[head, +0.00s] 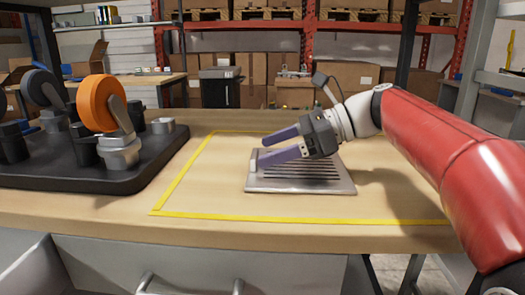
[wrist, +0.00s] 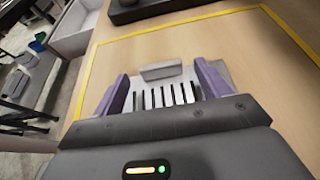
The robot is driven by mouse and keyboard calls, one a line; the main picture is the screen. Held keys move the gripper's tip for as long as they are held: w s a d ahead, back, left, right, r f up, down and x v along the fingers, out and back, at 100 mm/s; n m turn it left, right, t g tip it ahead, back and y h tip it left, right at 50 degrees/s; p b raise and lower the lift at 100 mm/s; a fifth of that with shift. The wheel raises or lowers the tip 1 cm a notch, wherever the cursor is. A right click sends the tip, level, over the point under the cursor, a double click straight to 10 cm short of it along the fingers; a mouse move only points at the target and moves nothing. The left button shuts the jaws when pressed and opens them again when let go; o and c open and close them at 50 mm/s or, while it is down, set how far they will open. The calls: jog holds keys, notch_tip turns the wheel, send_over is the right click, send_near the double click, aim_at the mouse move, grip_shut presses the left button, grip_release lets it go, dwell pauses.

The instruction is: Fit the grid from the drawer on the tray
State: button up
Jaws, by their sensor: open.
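A flat grey tray (head: 300,188) lies on the table inside a yellow tape outline. A grey slotted grid (head: 300,165) lies on it, apparently level; I cannot tell whether it is fully seated. The grid's dark slots (wrist: 170,97) and a raised light grey bar (wrist: 160,70) at one end also show in the wrist view. My gripper (head: 264,149) has purple fingers spread apart, above the grid near its barred left end. The drawer (head: 195,262) with a bar handle is under the tabletop; the wrist view shows an open drawer box (wrist: 75,35).
The taped area around the tray is clear. Shelves with cardboard boxes (head: 345,85) stand behind the table.

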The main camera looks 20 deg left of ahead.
notch_tip(320, 180, up, 4)
jog(key=p, duration=0.1)
send_over(321, 167)
jog(key=shift+s+f, duration=0.1)
jog(key=shift+f, duration=0.1)
